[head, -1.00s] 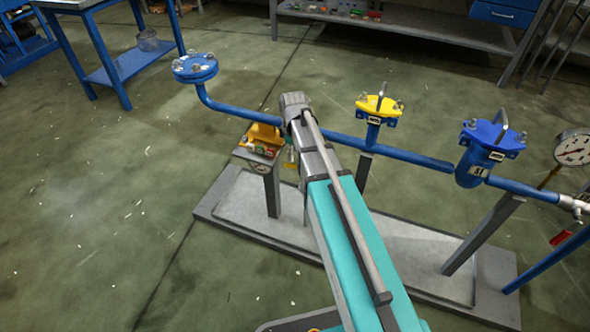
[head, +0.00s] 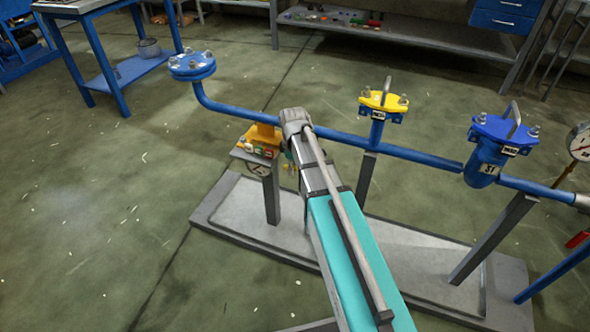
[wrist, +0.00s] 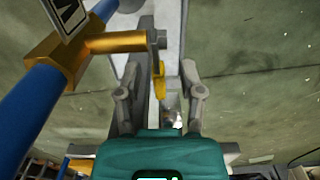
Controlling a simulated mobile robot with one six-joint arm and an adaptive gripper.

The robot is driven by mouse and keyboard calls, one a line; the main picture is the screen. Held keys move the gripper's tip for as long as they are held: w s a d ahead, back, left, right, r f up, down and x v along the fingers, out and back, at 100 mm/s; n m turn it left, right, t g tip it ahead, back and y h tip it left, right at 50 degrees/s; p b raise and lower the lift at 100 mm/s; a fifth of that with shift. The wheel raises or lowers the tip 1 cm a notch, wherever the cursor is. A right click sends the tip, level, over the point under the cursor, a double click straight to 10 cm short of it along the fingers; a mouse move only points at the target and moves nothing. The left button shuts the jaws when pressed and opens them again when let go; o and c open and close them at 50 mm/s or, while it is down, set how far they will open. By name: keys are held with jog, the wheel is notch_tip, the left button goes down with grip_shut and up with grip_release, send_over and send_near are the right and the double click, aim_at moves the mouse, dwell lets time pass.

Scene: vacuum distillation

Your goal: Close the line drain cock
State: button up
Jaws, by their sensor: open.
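The line drain cock shows in the wrist view as a brass branch (wrist: 115,42) off a brass fitting on the blue pipe. Its yellow lever (wrist: 159,80) points down the picture from the branch's grey end. My gripper (wrist: 160,75) is open, with one finger on each side of the lever. I cannot tell whether either finger touches it. In the head view my arm hides the gripper and most of the cock.
The blue pipe (head: 410,154) runs above a grey base plate (head: 225,215) on grey posts. A yellow-topped fitting (head: 383,101), a blue strainer (head: 488,150) and a gauge (head: 582,142) stand to the right. An orange box (head: 259,141) is close left of my arm.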

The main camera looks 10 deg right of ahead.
jog(key=shift+c, duration=0.3)
grip_shut()
jog(key=shift+s+a, duration=0.1)
jog(key=shift+a, duration=0.15)
